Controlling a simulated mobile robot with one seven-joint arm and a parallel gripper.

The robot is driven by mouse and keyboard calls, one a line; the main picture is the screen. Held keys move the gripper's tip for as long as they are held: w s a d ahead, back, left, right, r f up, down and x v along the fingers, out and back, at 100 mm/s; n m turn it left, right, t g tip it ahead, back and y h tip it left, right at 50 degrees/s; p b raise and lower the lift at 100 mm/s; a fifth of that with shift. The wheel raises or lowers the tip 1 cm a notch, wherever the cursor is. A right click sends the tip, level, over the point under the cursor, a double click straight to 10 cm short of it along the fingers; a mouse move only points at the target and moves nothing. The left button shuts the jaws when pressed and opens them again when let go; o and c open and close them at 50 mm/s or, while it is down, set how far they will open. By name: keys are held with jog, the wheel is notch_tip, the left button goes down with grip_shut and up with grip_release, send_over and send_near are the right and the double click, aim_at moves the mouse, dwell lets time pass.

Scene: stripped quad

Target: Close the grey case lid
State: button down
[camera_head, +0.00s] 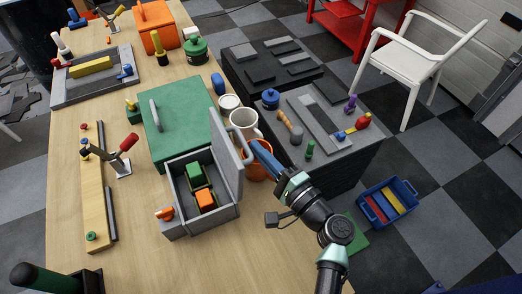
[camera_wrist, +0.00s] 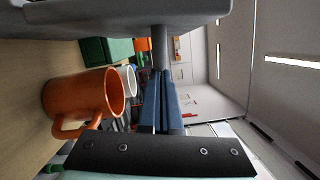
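The grey case (camera_head: 174,205) stands open on the wooden table, with a green block (camera_head: 194,174) and an orange block (camera_head: 205,199) inside. Its grey lid (camera_head: 225,146) stands raised, roughly upright, on the case's right side. A looped handle (camera_head: 240,136) is on the lid's outer face. In the wrist view the lid's edge (camera_wrist: 110,18) runs along the top and the handle post (camera_wrist: 161,46) comes down from it. My gripper (camera_head: 254,147) is right of the lid. Its blue fingers (camera_wrist: 161,85) are close together, tips at the handle; whether they touch it is unclear.
An orange mug (camera_head: 258,165) stands just below my gripper, also large in the wrist view (camera_wrist: 75,97). A white mug (camera_head: 243,122) is behind it. A larger green case (camera_head: 180,128) stands beyond the grey case. Bare table lies in front.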

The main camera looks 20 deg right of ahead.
jog(key=shift+a+r+n+g, duration=0.3)
jog(key=shift+a+r+n, duration=0.35)
jog(key=shift+a+n, duration=0.3)
jog(key=a+n+h, duration=0.1)
jog(key=a+n, duration=0.3)
jog(key=a+n+g+h+b, duration=0.1)
jog(key=a+n, duration=0.4)
jog(key=a+n+g+h+b, duration=0.1)
jog(key=a+n, duration=0.3)
jog(key=shift+s+a+f+n, duration=0.15)
jog(key=shift+s+f+n, duration=0.1)
jog(key=shift+f, duration=0.1)
jog(key=shift+a+f+b, duration=0.45)
jog(key=shift+a+b, duration=0.05)
